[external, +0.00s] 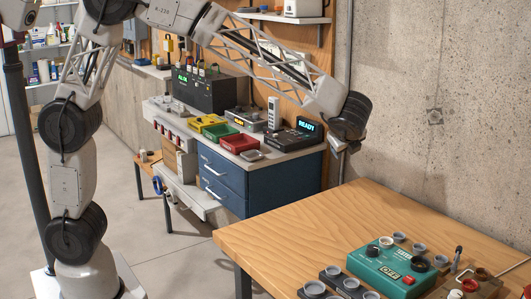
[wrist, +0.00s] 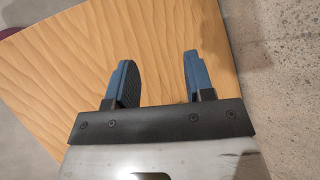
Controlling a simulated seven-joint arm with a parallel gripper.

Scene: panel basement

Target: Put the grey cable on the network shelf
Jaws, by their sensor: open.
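My gripper (external: 338,165) hangs at the end of the arm near the concrete wall, above the far edge of the wooden table. In the wrist view its two blue fingers (wrist: 158,62) are spread apart with only bare wood between them. A thin pale cable (external: 514,268) lies at the right edge of the table in the external view; I cannot tell whether it is the grey cable. A wall shelf (external: 284,18) at the top holds a white device; no label shows that it is the network shelf.
The wooden table (external: 290,230) is bare at its left and far parts. A green box (external: 390,268) and several small cups stand at its near right. Behind is a bench with blue drawers (external: 221,178), coloured trays and instruments. A concrete wall (external: 440,90) borders the table.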

